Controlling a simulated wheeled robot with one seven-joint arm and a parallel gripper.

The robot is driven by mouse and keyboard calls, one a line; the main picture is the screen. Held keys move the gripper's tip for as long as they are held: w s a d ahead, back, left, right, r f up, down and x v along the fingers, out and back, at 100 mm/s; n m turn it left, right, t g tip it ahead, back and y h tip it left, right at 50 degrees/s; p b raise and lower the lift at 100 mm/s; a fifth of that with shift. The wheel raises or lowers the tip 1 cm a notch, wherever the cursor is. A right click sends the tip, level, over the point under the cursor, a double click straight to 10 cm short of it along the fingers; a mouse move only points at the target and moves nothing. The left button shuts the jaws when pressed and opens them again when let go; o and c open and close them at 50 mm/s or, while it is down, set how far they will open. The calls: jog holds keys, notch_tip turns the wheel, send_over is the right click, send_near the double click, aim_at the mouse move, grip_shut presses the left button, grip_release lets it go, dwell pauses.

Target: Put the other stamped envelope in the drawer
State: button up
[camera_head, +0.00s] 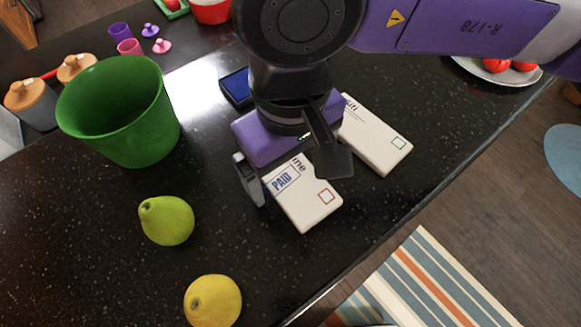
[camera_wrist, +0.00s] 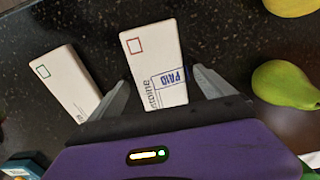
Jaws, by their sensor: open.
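A white envelope with a red square and a blue PAID stamp (camera_head: 313,206) lies on the dark counter. My gripper (camera_head: 292,182) is open above it, with one finger on either side. In the wrist view the stamped envelope (camera_wrist: 155,62) lies between the two fingertips (camera_wrist: 160,80). A second white envelope with a green square (camera_head: 378,138) lies to its right, partly hidden by my gripper. It also shows at the left of the wrist view (camera_wrist: 65,82), with no stamp visible on the part in sight. No drawer is in view.
A blue ink pad (camera_head: 236,87) lies behind my gripper. A green pot (camera_head: 122,112), a green pear (camera_head: 166,220) and a yellow lemon (camera_head: 213,300) stand to the left. A plate (camera_head: 498,72) with red fruit is at the far right. The counter's front edge runs close by the envelopes.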

aim_at(291, 175)
jog(key=shift+f, duration=0.1)
jog(key=shift+c, duration=0.2)
jog(key=c, duration=1.5)
jog(key=shift+c, duration=0.2)
notch_tip(291, 175, up, 20)
jog(key=b, duration=0.2)
